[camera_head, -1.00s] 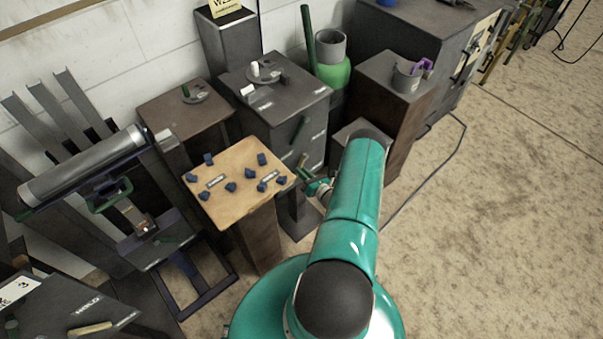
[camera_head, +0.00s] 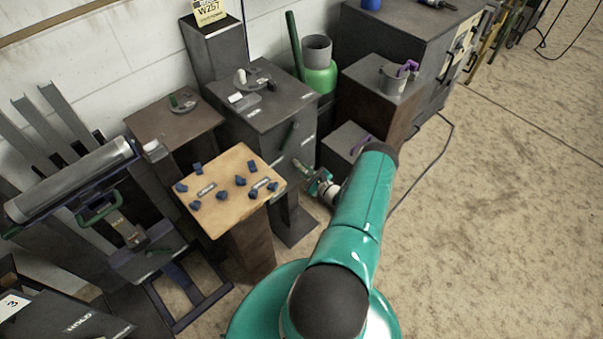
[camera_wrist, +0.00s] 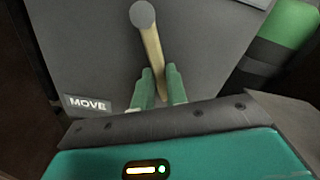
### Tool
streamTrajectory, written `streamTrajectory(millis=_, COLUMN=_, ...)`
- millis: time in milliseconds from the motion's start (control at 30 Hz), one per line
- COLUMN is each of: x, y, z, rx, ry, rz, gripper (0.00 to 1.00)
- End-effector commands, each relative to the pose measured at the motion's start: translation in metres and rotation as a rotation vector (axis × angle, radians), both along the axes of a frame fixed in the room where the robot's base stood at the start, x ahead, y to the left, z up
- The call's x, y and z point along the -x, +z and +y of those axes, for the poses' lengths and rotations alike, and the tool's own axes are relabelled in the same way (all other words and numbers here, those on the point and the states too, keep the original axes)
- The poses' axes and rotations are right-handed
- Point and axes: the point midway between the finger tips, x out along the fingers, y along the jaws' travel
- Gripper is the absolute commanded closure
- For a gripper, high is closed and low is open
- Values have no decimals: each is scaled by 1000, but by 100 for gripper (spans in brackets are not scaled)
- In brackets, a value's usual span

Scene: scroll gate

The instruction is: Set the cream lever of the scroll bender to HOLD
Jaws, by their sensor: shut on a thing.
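The cream lever (camera_wrist: 153,52) shows in the wrist view as a pale rod with a round grey end at the top. It leans slightly, its lower part between my green fingers. My gripper (camera_wrist: 160,85) is shut on the lever. Behind it is a dark grey panel (camera_wrist: 85,40) with a MOVE label (camera_wrist: 87,103) at lower left; a second label (camera_wrist: 258,3) at top right is cut off and unreadable. In the head view, my gripper (camera_head: 312,178) is by the lower front of the dark scroll bender cabinet (camera_head: 265,122); the lever is hard to make out there.
A wooden-topped stand (camera_head: 222,212) with several dark blue pieces stands left of my gripper. A low dark box (camera_head: 340,150) with a purple item is close on the right. A green cylinder (camera_head: 318,78) stands behind. The floor at right is open.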

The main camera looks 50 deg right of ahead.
Motion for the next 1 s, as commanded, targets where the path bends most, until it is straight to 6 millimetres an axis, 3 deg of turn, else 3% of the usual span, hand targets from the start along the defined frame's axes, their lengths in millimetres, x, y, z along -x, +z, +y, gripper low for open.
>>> streamTrajectory(millis=367, x=1, y=6, z=-10, rx=158, ry=-2, rz=17, gripper=100)
streamTrajectory(millis=867, x=2, y=6, z=-11, rx=179, ry=-1, rz=20, gripper=100)
streamTrajectory(millis=900, x=2, y=7, z=-11, rx=179, ry=-2, rz=19, gripper=80)
streamTrajectory(millis=1000, x=1, y=6, z=-11, rx=178, ry=-1, rz=19, gripper=64)
